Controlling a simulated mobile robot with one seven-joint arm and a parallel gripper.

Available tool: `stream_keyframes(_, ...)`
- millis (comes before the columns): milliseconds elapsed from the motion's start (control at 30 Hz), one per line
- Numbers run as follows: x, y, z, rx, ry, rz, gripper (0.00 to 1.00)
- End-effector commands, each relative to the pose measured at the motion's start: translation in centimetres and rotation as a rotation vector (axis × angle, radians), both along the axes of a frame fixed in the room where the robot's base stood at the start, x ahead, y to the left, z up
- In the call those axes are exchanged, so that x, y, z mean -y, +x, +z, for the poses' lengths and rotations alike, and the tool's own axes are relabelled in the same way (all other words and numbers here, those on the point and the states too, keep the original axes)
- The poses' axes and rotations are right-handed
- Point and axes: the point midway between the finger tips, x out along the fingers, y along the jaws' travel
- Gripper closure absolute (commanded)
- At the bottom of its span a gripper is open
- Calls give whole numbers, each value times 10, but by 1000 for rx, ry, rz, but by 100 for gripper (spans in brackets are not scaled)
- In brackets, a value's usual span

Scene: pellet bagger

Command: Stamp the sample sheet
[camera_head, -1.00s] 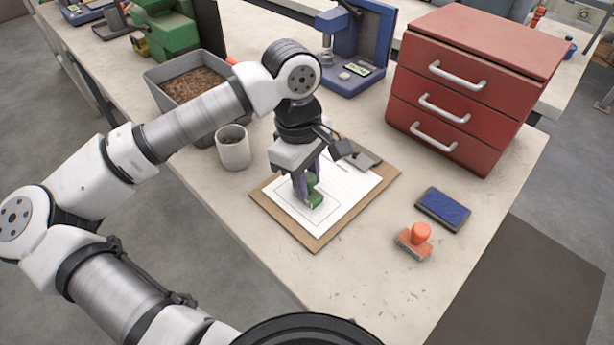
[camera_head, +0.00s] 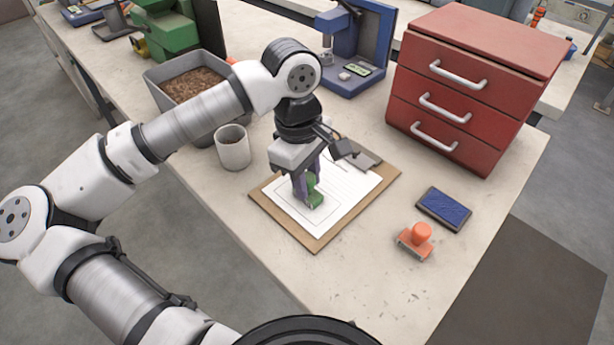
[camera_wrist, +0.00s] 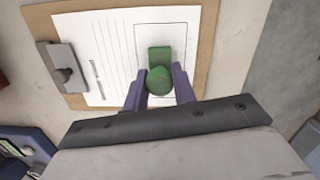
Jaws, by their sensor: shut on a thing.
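My gripper (camera_head: 304,186) is shut on a green stamp (camera_head: 316,192), which is upright over the printed box on the sample sheet (camera_head: 345,193). In the wrist view the green stamp (camera_wrist: 160,68) sits between my purple fingers, inside the outlined box. The stamp's base is at or very near the paper; I cannot tell if it touches. The sheet lies on a brown clipboard (camera_head: 318,245) with a grey clip (camera_head: 364,157). The paper under the stamp is hidden.
A white cup (camera_head: 233,149) and a grey bin of brown pellets (camera_head: 160,80) stand left of the clipboard. A red drawer cabinet (camera_head: 470,80) and a blue machine (camera_head: 365,50) stand behind. The bench front is clear.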

Motion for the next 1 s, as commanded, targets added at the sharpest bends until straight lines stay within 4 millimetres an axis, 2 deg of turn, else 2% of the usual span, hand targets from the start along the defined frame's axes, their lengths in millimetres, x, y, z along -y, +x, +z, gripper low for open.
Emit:
stream_keyframes(467, 0, -1, 1, -3, 2, 0, 88)
stream_keyframes(1000, 0, 0, 44, -1, 1, 1, 88)
